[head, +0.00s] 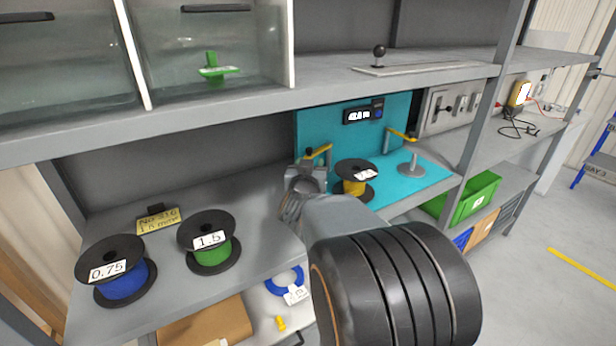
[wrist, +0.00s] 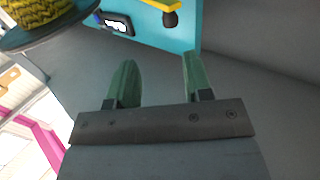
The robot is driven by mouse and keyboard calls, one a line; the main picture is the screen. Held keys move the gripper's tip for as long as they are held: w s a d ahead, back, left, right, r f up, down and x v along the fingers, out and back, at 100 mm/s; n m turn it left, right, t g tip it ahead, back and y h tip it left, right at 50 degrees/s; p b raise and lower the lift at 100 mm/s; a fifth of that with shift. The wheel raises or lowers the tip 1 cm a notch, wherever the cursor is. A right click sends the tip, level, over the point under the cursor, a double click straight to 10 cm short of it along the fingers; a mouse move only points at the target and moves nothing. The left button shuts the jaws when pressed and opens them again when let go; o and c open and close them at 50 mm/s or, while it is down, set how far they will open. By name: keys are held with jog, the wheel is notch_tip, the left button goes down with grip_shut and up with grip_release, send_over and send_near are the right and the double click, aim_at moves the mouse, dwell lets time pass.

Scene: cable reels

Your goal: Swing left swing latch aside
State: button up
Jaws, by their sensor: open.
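The left swing latch (head: 318,152) is a yellow bar on the left side of the turquoise reel station in the head view. Its yellow arm also shows at the top of the wrist view (wrist: 160,5), with a dark knob below it. My gripper (wrist: 157,75) is open, its two green fingers apart with nothing between them. The latch is beyond the fingertips, apart from them. In the head view my gripper (head: 305,178) is just below the latch, partly hidden by my arm. A black reel with yellow cable (head: 354,187) stands right of it.
The right swing latch (head: 402,134) is above a bare grey spindle (head: 411,170). A display (head: 362,114) is on the turquoise back panel (head: 320,125). Reels with blue cable (head: 122,286) and green cable (head: 212,255) stand on the shelf at left. An upper shelf (head: 230,104) overhangs the station.

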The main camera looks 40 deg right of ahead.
jog(key=shift+v, duration=2.35)
